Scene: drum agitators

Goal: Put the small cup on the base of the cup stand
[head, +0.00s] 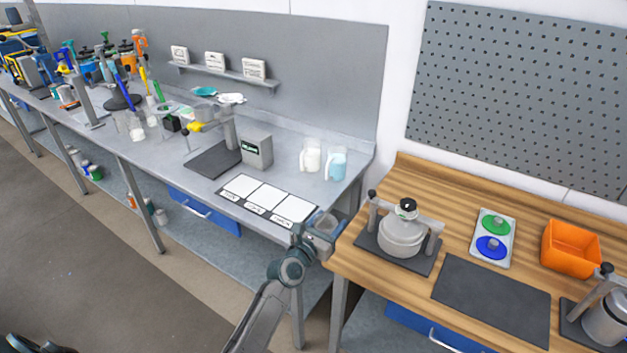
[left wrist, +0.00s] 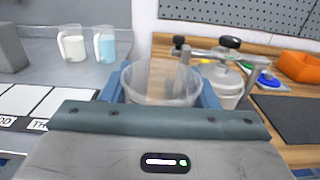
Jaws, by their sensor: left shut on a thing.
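My left gripper (head: 318,238) is over the gap between the grey bench and the wooden bench. It is shut on a clear, empty-looking small cup (left wrist: 160,82), which sits between its blue fingers in the left wrist view. My right gripper is not in view.
A grey box (head: 257,151), two jugs (head: 311,157) (head: 337,164) and a labelled mat (head: 238,187) are on the grey bench. A clamp frame with a lidded pot (head: 401,236), a dark mat (head: 492,297) and an orange bin (head: 570,249) are on the wooden bench.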

